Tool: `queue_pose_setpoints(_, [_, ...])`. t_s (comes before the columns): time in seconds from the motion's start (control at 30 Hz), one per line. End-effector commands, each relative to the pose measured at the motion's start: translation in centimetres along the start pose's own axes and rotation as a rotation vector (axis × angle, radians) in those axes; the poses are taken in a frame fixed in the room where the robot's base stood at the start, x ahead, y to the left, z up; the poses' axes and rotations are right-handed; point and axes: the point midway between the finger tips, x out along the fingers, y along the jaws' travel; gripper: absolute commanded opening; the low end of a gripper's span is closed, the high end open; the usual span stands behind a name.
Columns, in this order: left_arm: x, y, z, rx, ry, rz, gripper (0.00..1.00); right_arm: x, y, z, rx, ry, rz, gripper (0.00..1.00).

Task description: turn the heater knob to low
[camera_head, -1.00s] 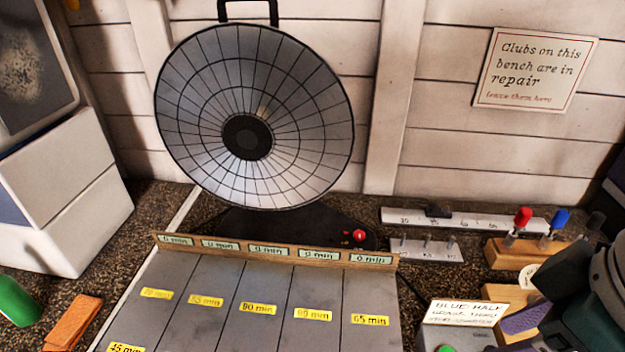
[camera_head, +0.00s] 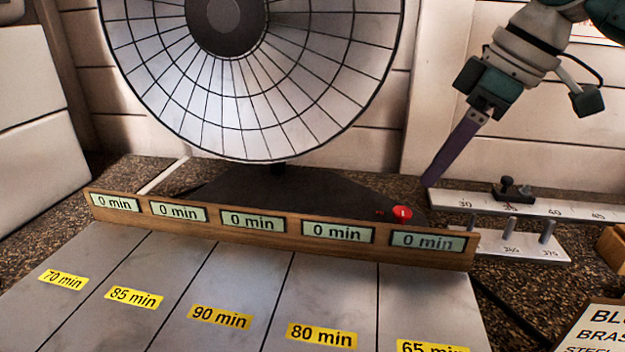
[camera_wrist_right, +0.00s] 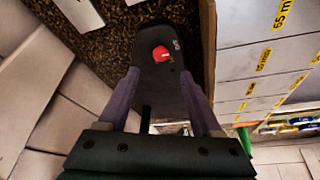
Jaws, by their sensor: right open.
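The round heater (camera_head: 250,95) with its wire grille stands at the back of the bench on a dark base (camera_head: 285,195). The red heater knob (camera_head: 402,213) is on the right end of that base, with small red lettering beside it. My right gripper (camera_head: 430,182) reaches down from the upper right, just above and right of the knob, apart from it. In the right wrist view the knob (camera_wrist_right: 161,54) lies ahead, beyond the open fingertips (camera_wrist_right: 160,80), with nothing between them. My left gripper is not in view.
A wooden rail (camera_head: 285,229) with several 0 min displays runs in front of the heater base, close to the knob. Grey lanes with yellow minute labels lie before it. A white ruler (camera_head: 540,205) and a pegged plate (camera_head: 510,236) lie to the right.

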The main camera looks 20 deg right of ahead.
Motion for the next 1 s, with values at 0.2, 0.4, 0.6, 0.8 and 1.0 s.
queue_pose_setpoints(0.2, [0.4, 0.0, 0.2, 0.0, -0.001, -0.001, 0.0, 4.5, -0.2, 0.1, 0.001, -0.002, -0.004, 0.66])
queue_pose_setpoints(0.4, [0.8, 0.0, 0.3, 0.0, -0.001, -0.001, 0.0, 7.3, -0.1, 0.1, 0.001, -0.002, -0.002, 0.66])
queue_pose_setpoints(0.6, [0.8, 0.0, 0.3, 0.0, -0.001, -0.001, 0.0, 8.1, -0.1, 0.0, -0.002, -0.002, 0.001, 0.66])
queue_pose_setpoints(0.8, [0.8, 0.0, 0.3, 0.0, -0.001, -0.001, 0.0, 8.1, -0.1, 0.0, -0.002, -0.002, 0.001, 0.65])
queue_pose_setpoints(1.0, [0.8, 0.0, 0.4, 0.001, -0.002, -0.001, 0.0, 8.1, -0.1, 0.1, -0.002, -0.002, 0.001, 0.42])
